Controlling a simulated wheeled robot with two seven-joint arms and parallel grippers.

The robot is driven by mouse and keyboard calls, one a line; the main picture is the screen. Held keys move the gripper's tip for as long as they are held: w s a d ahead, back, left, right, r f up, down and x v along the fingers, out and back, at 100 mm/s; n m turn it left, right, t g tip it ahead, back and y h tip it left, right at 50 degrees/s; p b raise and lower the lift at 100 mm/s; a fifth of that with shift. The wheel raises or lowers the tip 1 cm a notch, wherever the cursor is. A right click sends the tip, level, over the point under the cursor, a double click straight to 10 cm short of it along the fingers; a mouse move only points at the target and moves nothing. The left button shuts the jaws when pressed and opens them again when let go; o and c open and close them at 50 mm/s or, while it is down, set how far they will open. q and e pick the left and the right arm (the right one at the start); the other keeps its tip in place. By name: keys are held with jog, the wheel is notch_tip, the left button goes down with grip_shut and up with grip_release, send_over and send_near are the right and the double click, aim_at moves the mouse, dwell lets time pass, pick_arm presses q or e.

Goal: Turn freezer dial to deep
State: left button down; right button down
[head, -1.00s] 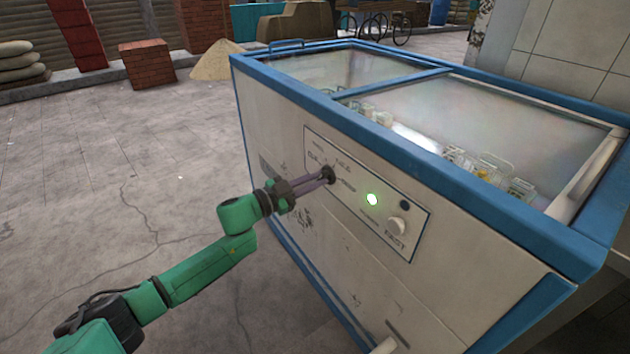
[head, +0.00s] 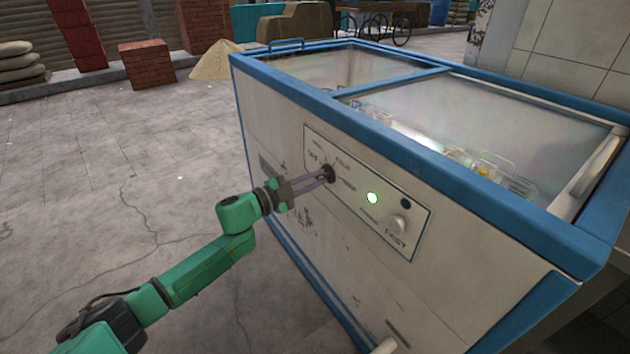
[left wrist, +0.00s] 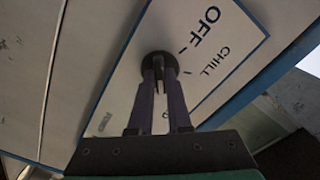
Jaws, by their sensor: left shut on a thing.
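The freezer (head: 470,245) is a white chest with blue trim. Its control panel (head: 352,205) is on the side facing me. The black round dial (head: 329,172) sits at the panel's left part; it also shows in the left wrist view (left wrist: 158,62), with "OFF" and "CHILL" printed beside it. My left gripper (head: 324,176) reaches in from the left with its fingers closed on the dial. In the left wrist view the fingertips (left wrist: 160,78) cover part of the dial, so its pointer setting is hard to read. My right gripper is not in view.
A green light (head: 372,198), a pale knob (head: 400,222) marked "FAST" and a small black round part (head: 405,203) are right of the dial. The freezer's glass lids (head: 500,120) show cartons inside. Open paving (head: 80,200) lies to the left.

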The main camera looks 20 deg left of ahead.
pick_arm(q)
jog(key=shift+f+m, duration=0.1)
jog(key=shift+m, duration=0.4)
jog(key=shift+m+b, duration=0.45)
jog(key=shift+m, duration=1.45)
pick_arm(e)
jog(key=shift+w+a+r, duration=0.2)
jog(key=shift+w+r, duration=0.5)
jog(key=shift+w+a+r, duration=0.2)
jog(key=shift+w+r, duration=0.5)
pick_arm(q)
jog(key=c, duration=0.9)
grip_release()
jog(key=shift+o, duration=0.2)
